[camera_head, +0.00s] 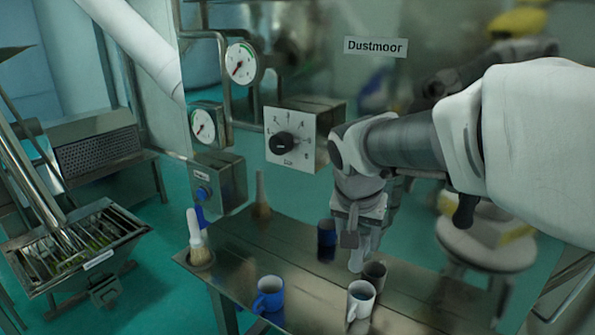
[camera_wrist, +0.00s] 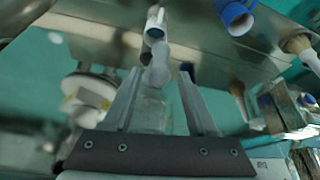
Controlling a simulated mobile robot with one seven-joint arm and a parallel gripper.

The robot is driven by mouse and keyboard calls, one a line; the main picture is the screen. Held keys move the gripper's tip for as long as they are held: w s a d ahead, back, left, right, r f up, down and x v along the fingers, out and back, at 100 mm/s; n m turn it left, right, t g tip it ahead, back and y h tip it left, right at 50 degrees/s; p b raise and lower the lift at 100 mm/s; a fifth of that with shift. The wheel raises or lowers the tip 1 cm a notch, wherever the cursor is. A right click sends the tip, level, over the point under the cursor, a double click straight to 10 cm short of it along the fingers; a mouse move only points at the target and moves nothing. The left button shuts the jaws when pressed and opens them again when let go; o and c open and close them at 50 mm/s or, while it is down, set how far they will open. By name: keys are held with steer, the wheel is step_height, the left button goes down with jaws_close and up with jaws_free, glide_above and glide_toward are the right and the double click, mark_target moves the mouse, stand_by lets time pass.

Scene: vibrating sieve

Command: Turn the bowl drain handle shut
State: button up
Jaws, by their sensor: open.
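No part is clearly marked as the bowl drain handle, and I cannot tell which part it is. A small blue piece (camera_head: 201,216) shows behind the brush, below a steel box with a blue knob (camera_head: 203,193); what it belongs to is unclear. My gripper (camera_head: 362,255) points down over the steel table, close behind the white mug. In the wrist view my gripper (camera_wrist: 160,100) has its two fingers apart, with nothing held between them. The white mug (camera_wrist: 155,32) lies beyond the fingertips there.
A white mug (camera_head: 361,300), a blue mug (camera_head: 269,294) and a brush (camera_head: 197,243) stand on the steel table (camera_head: 235,270). A dial box (camera_head: 287,139) and gauges (camera_head: 241,63) stand behind. A reflective panel mirrors the items. A slatted steel tray (camera_head: 80,245) is at left.

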mark_target(358, 252)
steer(key=x, duration=0.6)
steer(key=shift+r, duration=0.1)
jaws_close()
